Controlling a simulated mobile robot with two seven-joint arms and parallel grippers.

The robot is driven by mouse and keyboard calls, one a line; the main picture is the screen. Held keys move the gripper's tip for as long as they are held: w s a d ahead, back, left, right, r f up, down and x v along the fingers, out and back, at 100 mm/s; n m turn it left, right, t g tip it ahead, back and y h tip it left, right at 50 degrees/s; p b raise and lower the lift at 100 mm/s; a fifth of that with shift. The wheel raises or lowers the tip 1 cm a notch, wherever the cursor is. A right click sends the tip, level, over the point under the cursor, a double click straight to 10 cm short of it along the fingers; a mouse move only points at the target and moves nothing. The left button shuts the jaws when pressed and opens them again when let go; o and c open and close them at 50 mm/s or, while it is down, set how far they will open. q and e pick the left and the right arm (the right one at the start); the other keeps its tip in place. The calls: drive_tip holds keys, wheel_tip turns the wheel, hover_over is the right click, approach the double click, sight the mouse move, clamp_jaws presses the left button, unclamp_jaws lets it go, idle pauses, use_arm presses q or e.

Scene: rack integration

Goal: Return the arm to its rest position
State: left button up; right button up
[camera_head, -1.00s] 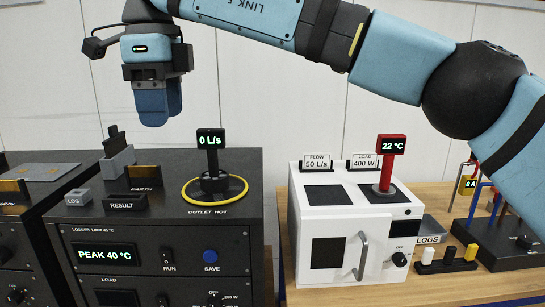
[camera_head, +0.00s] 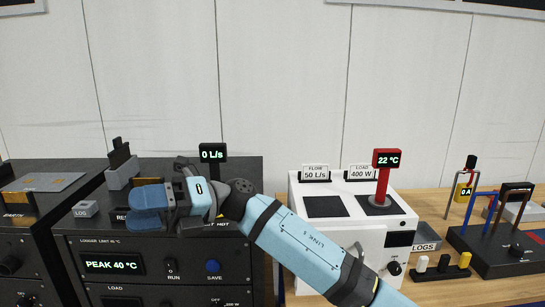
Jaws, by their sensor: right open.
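My right arm (camera_head: 300,240) comes in from the lower right and reaches left across the front of the white box and the black logger unit. Its gripper (camera_head: 146,209) has blue fingers pointing left and is open, with nothing seen between the fingers. In the picture it overlaps the top and front edge of the logger unit (camera_head: 120,240), covering part of the RESULT label and the OUTLET HOT area. I cannot tell whether it touches the unit. My left gripper is not in view.
The 0 L/s display (camera_head: 213,153) stands behind my gripper. The white box (camera_head: 326,206) carries a red 22 °C probe (camera_head: 383,180) on top. A black stand with wires (camera_head: 495,245) is on the wooden table at the right. The space above the units is clear.

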drive_tip(key=w+d+f+m+t+h+p, duration=0.1)
drive_tip(key=w+d+f+m+t+p, duration=0.15)
drive_tip(key=d+f+m+t, duration=1.1)
drive_tip(key=w+d+f+m+t+h+p, duration=0.25)
drive_tip(key=d+f+m+t, duration=0.55)
drive_tip(key=m+t, duration=1.1)
use_arm(q)
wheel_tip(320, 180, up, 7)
drive_tip(key=p, duration=0.1)
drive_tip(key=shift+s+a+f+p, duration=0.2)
drive_tip(key=shift+p, duration=0.2)
use_arm(e)
drive_tip(key=s+d+f+m+g+h, duration=0.5)
drive_tip(key=s+d+f+m, duration=0.2)
drive_tip(key=s+f, duration=0.4)
drive_tip(key=s+d+f+m+g+h, duration=0.5)
drive_tip(key=s+d+f+m, duration=0.2)
drive_tip(key=s+d+f, duration=0.3)
wheel_tip(320, 180, down, 3)
drive_tip(key=shift+s+d+r, duration=0.1)
drive_tip(key=shift+s+d, duration=0.2)
drive_tip(key=shift+s, duration=0.35)
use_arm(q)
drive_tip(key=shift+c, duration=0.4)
